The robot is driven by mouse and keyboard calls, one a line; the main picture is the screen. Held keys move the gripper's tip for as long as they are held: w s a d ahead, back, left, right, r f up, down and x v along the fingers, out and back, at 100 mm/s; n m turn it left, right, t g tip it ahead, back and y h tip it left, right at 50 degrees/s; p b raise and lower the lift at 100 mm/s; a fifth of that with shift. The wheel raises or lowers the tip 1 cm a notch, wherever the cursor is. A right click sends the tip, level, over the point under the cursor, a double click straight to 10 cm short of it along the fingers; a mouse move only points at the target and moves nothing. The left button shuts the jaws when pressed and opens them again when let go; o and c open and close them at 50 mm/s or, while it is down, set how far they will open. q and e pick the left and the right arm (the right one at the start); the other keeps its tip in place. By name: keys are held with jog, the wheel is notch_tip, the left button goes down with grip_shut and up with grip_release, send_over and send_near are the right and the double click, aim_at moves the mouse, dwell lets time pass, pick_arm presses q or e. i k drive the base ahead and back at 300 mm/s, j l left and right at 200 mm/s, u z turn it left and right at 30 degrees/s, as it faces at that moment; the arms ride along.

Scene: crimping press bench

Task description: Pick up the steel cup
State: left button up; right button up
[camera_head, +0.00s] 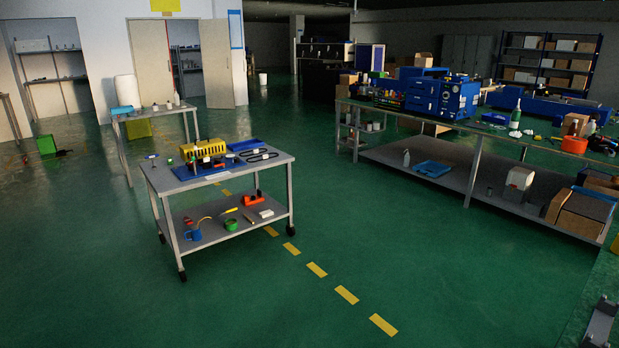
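I cannot make out a steel cup for certain. Small pale cup-like items (370,126) stand on the small shelf rack at the left end of the long bench, too small to identify. A blue mug (194,234) stands on the lower shelf of the grey cart, near its left side. A green round container (231,225) is to its right.
The grey cart (164,185) stands left of centre, with a yellow basket (203,148) on top. The crowded long bench (455,128) runs along the right. Open green floor (400,245) lies between them. A grey metal part (600,322) shows at the bottom right corner.

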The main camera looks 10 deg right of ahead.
aim_at(489, 192)
jog(key=i, duration=0.6)
jog(key=i+j, duration=0.15)
jog(key=i, duration=0.45)
jog(key=i+l+z, duration=0.15)
jog(key=i+z, duration=0.25)
jog(key=i+l+z, duration=0.1)
jog(key=i+z, duration=0.45)
jog(key=z, duration=0.2)
jog(key=i+j+z, duration=0.15)
jog(key=i+z, duration=0.6)
jog(key=i, duration=1.7)
jog(key=i+l+u, duration=0.45)
jog(key=i+l, duration=0.25)
jog(key=i, duration=0.25)
jog(key=i+l+u, duration=0.45)
jog(key=i+l, duration=0.4)
jog(key=l, duration=0.15)
